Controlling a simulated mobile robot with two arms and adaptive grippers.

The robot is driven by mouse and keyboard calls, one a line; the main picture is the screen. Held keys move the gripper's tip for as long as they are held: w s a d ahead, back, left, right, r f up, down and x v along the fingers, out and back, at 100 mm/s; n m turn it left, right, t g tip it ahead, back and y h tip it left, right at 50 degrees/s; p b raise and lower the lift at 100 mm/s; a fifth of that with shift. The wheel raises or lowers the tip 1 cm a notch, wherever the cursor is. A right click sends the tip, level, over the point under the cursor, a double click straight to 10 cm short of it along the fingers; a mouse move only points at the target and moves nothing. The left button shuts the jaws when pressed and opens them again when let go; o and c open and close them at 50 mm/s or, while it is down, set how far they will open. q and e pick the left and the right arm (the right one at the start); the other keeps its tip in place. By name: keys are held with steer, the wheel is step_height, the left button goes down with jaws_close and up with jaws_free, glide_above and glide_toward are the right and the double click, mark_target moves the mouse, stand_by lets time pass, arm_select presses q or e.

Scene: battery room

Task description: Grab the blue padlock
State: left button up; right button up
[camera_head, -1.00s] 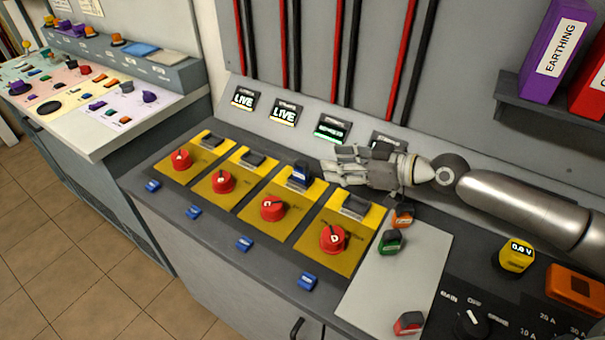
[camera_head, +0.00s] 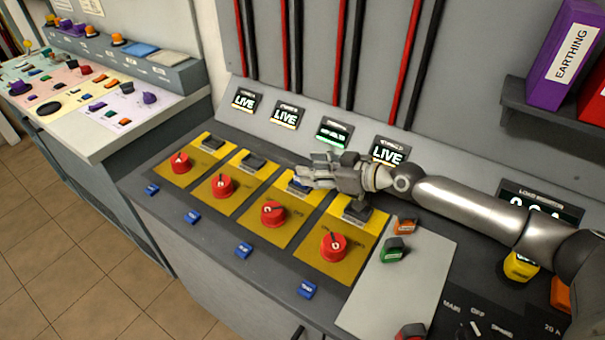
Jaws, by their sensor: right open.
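The blue padlock (camera_head: 296,188) is at the black block behind the red knob on the third yellow panel (camera_head: 249,226) from the left. It is mostly hidden by my right gripper; only a bit of blue shows at the fingers. My right gripper (camera_head: 303,175) reaches in from the right, fingers pointing left, and is open over and beside the padlock. I cannot tell whether the fingers touch it. My left gripper is not in view.
Four-panel red knobs, including the rightmost red knob (camera_head: 333,244), stand nearby. Small blue tags (camera_head: 244,250) line the bench front. A grey plate (camera_head: 385,292) carries green and orange blocks. Display screens (camera_head: 284,116) line the sloped back. A shelf (camera_head: 540,129) holds binders.

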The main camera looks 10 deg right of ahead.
steer(key=x, duration=0.3)
steer(key=shift+w+a+p, duration=0.2)
steer(key=shift+a+p, duration=0.1)
steer(key=shift+a, duration=0.05)
jaws_close()
